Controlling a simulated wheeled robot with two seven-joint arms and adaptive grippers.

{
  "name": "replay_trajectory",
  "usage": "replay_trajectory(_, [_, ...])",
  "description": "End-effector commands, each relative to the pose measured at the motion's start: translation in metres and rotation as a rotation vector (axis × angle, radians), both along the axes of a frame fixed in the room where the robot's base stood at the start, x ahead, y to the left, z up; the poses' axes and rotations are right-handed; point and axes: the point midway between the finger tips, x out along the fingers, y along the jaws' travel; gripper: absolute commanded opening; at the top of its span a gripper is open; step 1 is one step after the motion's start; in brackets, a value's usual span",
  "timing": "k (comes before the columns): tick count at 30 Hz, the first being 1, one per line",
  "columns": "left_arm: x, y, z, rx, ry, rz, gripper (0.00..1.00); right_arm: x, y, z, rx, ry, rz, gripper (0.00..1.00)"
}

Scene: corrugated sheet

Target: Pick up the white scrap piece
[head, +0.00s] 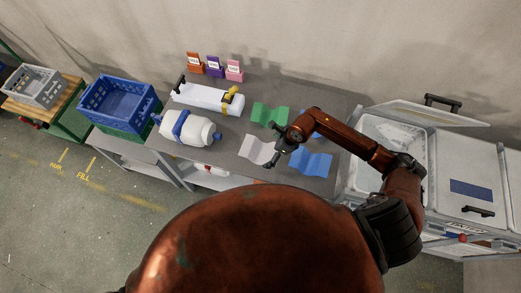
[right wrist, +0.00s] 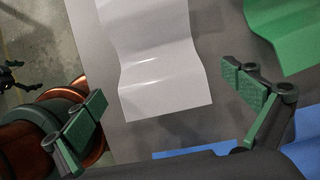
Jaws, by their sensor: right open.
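The white scrap piece (head: 256,150) is a wavy corrugated sheet lying flat on the grey table (head: 233,160). It fills the upper middle of the right wrist view (right wrist: 155,50). My right gripper (head: 281,150) is over the right edge of the white piece in the head view. In the right wrist view my right gripper (right wrist: 165,92) is open and empty, with its green-padded fingers apart on either side of the white piece's near end. A small dark jaw-like part at the left edge of the right wrist view may be my left gripper, too small to read.
A green sheet (head: 269,115) and a blue sheet (head: 311,162) lie close by, with more blue partly behind my arm. An open white bin (head: 398,140) adjoins the table's right.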

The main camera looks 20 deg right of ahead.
Motion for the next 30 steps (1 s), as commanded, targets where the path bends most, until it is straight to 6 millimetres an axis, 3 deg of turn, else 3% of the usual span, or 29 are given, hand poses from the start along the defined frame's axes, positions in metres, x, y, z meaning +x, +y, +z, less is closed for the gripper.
replay_trajectory(6, [0.004,0.000,0.003,-0.001,-0.006,-0.001,1.00,0.006,0.010,-0.022,0.002,0.000,0.002,1.00])
replay_trajectory(14, [0.009,0.000,0.003,0.000,-0.011,-0.001,1.00,0.006,0.011,-0.024,0.002,-0.001,0.004,0.99])
replay_trajectory(30, [0.008,0.000,0.003,0.000,-0.010,-0.001,1.00,0.007,0.011,-0.023,0.002,-0.001,0.004,0.62])
